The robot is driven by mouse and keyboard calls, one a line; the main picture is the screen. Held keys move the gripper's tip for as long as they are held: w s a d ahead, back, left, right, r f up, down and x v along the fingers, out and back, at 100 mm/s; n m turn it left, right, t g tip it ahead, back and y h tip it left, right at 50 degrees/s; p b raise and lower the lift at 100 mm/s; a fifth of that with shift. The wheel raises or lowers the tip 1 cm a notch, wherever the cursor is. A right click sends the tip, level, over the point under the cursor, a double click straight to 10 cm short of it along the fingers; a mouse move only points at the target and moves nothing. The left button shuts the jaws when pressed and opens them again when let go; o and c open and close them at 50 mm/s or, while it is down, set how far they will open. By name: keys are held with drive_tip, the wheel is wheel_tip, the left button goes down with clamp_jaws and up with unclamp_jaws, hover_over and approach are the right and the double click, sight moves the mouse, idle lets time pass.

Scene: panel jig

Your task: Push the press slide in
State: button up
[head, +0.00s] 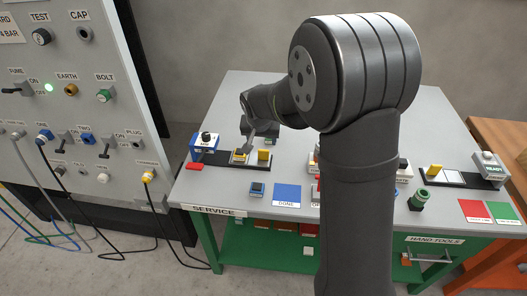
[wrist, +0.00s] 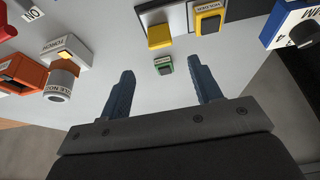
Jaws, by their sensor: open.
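In the head view a dark rail plate (head: 262,160) near the table's left edge carries a yellow block (head: 240,156) and an upright yellow tab (head: 263,156). I cannot tell for certain which part is the press slide. In the wrist view two yellow pieces, a plain one (wrist: 160,36) and a labelled one (wrist: 209,18), show on this fixture at the top. My gripper (wrist: 165,90) is open and empty, its fingers apart, pointing toward the fixture. In the head view my gripper (head: 246,143) is small, over the left fixture, and its fingertips are hard to make out.
A blue and white box (head: 205,142) with a black knob stands left of the fixture; it also shows in the wrist view (wrist: 293,22). A small green block (wrist: 163,66) lies near the fingers. A blue DONE mat (head: 287,195) lies in front. My arm hides the table's middle.

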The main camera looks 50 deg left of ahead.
sight(263, 151)
drive_tip(key=x, duration=1)
drive_tip(key=shift+w+a+f, duration=0.1)
drive_tip(key=shift+f, duration=0.15)
clamp_jaws()
drive_tip(key=s+a, duration=0.8)
drive_tip(key=shift+s+a, duration=0.1)
drive_tip(key=shift+s, duration=0.05)
